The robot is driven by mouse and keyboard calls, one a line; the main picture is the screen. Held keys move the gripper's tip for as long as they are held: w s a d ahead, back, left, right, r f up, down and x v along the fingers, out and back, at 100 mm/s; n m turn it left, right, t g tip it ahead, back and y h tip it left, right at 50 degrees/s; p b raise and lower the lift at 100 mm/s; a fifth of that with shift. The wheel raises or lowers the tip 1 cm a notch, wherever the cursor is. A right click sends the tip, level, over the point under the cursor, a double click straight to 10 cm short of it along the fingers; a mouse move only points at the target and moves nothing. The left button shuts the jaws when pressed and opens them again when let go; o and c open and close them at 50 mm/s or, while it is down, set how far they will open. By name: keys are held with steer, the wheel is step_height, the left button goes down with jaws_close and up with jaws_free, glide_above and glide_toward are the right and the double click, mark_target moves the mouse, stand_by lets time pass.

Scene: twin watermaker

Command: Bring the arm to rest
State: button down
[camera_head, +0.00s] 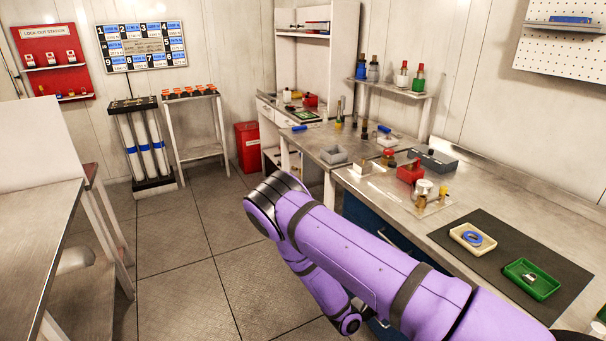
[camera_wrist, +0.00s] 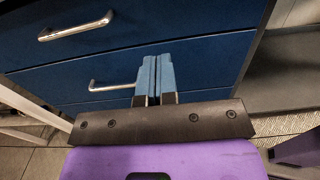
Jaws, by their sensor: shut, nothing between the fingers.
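My purple arm reaches across the head view from the lower right and folds down at the elbow. My gripper is hidden in that view. In the wrist view my gripper (camera_wrist: 154,78) shows with its two blue fingers side by side, shut and empty. Behind the fingers are the blue drawer fronts (camera_wrist: 200,72) of the bench. A metal handle (camera_wrist: 76,27) shows at upper left, and a second handle (camera_wrist: 112,86) is just left of the fingertips. I cannot tell how far the fingers are from the drawer front.
The workbench (camera_head: 440,226) on the right holds a dark mat (camera_head: 500,262) with a cream tray (camera_head: 455,235) and a green tray (camera_head: 519,286). A grey table (camera_head: 35,215) stands at left. The floor (camera_head: 185,255) between is clear. A red bin (camera_head: 249,147) stands at the back.

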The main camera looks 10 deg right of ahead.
steer(key=s+a+r+m+g+y, duration=0.15)
steer(key=r+m+g+y, duration=0.45)
steer(key=r, duration=1)
steer(key=s+a+r+m+g+y, duration=0.1)
steer(key=s+r+m+g+y, duration=0.15)
steer(key=r+m, duration=1)
steer(key=s+a+r+m+t+y, duration=0.1)
steer(key=s+r+t+y, duration=0.3)
steer(key=s+r, duration=0.6)
steer(key=s+a+r+m+t+y, duration=0.2)
steer(key=s+r, duration=0.7)
steer(key=r, duration=0.5)
steer(key=shift+s+a+r+t+y, duration=0.15)
steer(key=shift+s+a+t+y, duration=0.2)
steer(key=shift+a+t+y, duration=0.7)
steer(key=shift+d+y, duration=0.25)
steer(key=shift+y, duration=0.05)
